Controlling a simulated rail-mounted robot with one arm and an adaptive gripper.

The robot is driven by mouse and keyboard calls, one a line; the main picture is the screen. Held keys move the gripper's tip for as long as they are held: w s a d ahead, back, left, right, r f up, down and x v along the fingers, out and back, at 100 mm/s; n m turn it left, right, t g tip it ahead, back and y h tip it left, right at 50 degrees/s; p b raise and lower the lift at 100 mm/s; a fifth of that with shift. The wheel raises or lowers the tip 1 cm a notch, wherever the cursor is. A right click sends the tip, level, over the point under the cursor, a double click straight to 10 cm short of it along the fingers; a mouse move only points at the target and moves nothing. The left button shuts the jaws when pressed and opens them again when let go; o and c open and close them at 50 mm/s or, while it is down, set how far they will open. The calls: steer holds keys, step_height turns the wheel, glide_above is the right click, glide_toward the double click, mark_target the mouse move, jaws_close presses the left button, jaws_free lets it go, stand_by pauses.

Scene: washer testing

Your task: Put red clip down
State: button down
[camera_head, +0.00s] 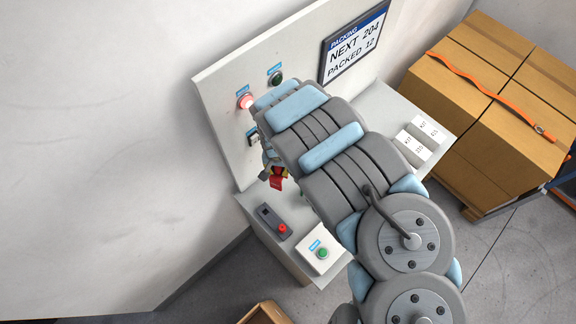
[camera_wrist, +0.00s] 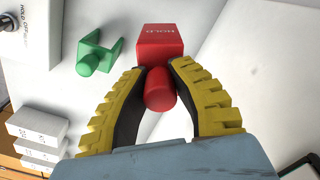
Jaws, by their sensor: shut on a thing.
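My gripper (camera_wrist: 160,85) is shut on the red clip (camera_wrist: 161,45), with the clip's round knob between its yellow-ridged fingers. The clip's block end, lettered HOLD, points away from the fingers. In the head view the red clip (camera_head: 277,182) shows below my arm, in front of the upright panel and over the bench. I cannot tell whether it touches a surface. A green clip (camera_wrist: 98,55) lies apart from it on the white surface, to the left in the wrist view. My arm hides much of the bench in the head view.
The panel carries a lit red button (camera_head: 245,102) and a dark green button (camera_head: 276,78). On the bench are a grey box with a red knob (camera_head: 275,222), a white box with a green button (camera_head: 318,252) and white kit boxes (camera_head: 413,145). Cardboard cartons (camera_head: 500,100) stand right.

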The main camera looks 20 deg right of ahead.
steer(key=shift+w+d+f+b, duration=0.3)
steer(key=shift+w+d+f, duration=0.1)
steer(key=shift+w, duration=0.1)
steer(key=shift+w+d+f+b, duration=0.2)
steer(key=shift+w+d+b, duration=0.1)
steer(key=shift+d, duration=0.15)
steer(key=w+d+f, duration=0.3)
steer(key=f, duration=0.5)
steer(key=shift+w+d+f+b, duration=0.15)
steer(key=shift+d+f+b, duration=0.25)
steer(key=shift+f, duration=0.15)
steer(key=c, duration=1)
jaws_free()
